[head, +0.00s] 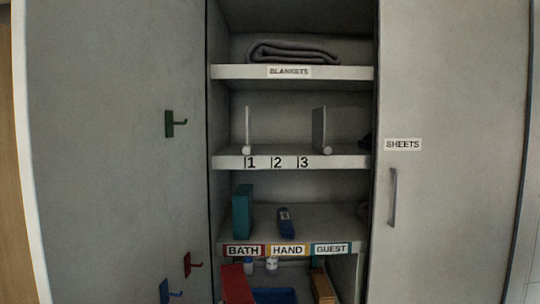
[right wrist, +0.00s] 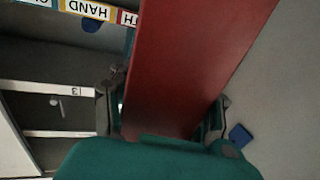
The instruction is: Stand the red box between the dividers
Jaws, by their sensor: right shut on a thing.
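The red box (right wrist: 195,60) fills the middle of the right wrist view, between the two fingers of my right gripper (right wrist: 163,112), which is shut on it. In the head view a red box (head: 237,285) shows at the bottom edge, in front of the lowest compartment and below the BATH label; the gripper itself is not visible there. Two upright white dividers, a left one (head: 248,130) and a right one (head: 319,130), stand on the shelf numbered 1, 2, 3 (head: 222,162). The space between them is empty. My left gripper is not in view.
A teal box (head: 242,212) and a dark blue item (head: 286,221) stand on the shelf below. A folded blanket (head: 293,51) lies on top. Hooks (head: 175,123) stick out from the left door. Small bottles (head: 271,265) and a blue tray (head: 274,296) are at the bottom.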

